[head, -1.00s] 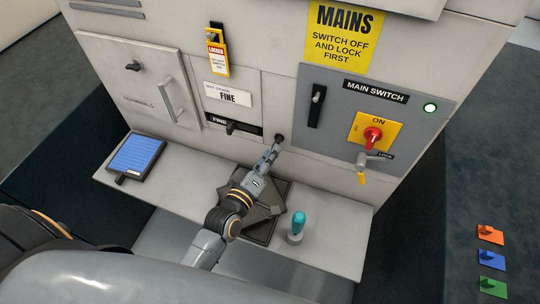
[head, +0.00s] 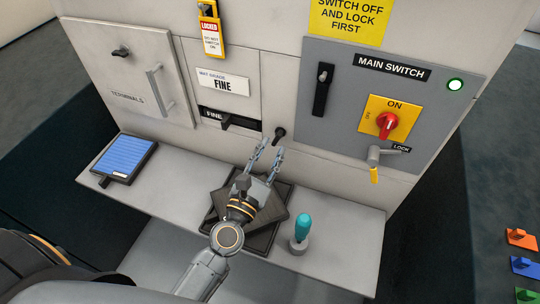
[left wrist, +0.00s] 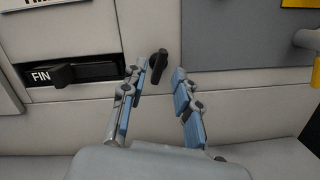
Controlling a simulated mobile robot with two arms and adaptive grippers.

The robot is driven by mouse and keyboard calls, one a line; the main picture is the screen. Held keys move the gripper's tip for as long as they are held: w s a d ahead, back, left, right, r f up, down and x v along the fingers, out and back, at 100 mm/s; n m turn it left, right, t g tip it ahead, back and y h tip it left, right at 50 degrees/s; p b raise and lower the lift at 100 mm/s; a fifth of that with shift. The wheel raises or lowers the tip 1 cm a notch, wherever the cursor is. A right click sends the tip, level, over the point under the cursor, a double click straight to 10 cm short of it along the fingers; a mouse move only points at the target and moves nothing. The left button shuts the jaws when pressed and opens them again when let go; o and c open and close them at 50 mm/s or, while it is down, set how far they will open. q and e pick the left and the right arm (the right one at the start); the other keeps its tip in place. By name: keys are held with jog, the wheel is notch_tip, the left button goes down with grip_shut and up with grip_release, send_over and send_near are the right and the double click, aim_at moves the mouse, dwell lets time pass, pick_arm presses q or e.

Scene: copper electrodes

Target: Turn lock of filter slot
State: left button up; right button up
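The filter slot (head: 228,119), a dark slot marked FINE with a black handle, is in the cabinet front under a "MAT GRADE FINE" plate (head: 223,82). A small black lock knob (head: 279,134) sits just right of the slot. In the left wrist view the knob (left wrist: 157,63) stands nearly upright, tilted a little. My left gripper (head: 270,147) is open and empty just below and in front of the knob. In the left wrist view its two blue-padded fingers (left wrist: 161,68) are spread, apart from the knob. My right gripper is not in view.
A ledge (head: 345,217) carries a blue-screened tablet (head: 128,158), dark flat mats (head: 262,238) under my left arm, and a teal-handled tool (head: 302,230). Right are the main switch's red knob (head: 387,124) and lock lever (head: 375,157). A terminals door (head: 130,70) is at left.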

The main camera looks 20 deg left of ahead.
pick_arm(q)
jog(key=shift+w, duration=1.05)
grip_shut()
jog(key=shift+p, duration=0.3)
